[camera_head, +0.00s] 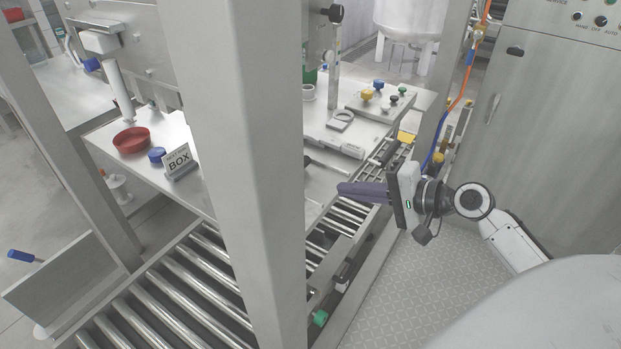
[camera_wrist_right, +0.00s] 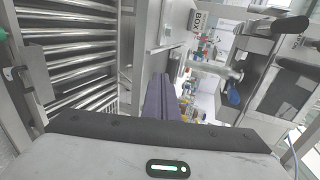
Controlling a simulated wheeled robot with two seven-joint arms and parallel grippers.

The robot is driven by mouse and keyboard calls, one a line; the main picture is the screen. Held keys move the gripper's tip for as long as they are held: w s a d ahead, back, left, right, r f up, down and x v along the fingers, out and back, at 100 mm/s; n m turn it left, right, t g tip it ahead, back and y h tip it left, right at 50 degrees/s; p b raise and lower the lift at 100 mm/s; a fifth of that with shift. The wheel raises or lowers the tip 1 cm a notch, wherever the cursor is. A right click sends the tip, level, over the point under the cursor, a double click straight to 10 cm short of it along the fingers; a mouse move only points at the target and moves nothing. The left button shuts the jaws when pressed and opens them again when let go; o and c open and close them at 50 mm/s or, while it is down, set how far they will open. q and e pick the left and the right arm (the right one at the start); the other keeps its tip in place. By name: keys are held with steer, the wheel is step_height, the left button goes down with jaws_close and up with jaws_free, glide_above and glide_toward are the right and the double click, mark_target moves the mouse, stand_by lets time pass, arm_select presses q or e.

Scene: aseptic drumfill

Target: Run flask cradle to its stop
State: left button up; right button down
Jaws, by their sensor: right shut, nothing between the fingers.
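My right gripper (camera_head: 342,189) reaches in from the right, its dark purple fingers shut together with nothing between them. The fingers point left, above the narrow roller track beside the steel bench. In the right wrist view the shut fingers (camera_wrist_right: 162,78) point away, with rollers on the left. A grey plate with a ring-shaped holder (camera_head: 340,120) sits on the bench, above and left of the gripper and apart from it; I cannot tell whether this is the flask cradle. A light rail-like block with a dark handle (camera_head: 333,146) lies just in front of it. My left gripper is not in view.
A thick steel post (camera_head: 250,180) hides the middle of the bench. Roller conveyor (camera_head: 165,300) runs below. Hoses and a cabinet (camera_head: 555,130) are right. The patterned floor (camera_head: 400,290) is clear.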

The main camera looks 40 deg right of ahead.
mark_target(322, 195)
steer(key=x, duration=0.7)
steer(key=shift+w+a, duration=0.1)
steer(key=shift+w, duration=0.15)
steer(key=shift+w+a+r+p, duration=0.15)
steer(key=shift+w+a+p, duration=0.05)
steer(key=shift+w, duration=0.3)
steer(key=shift+w+a+r+p, duration=0.2)
steer(key=shift+w, duration=0.35)
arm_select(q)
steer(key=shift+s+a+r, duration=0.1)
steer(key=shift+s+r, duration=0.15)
arm_select(e)
steer(key=shift+w+a, duration=0.25)
steer(key=shift+w, duration=0.25)
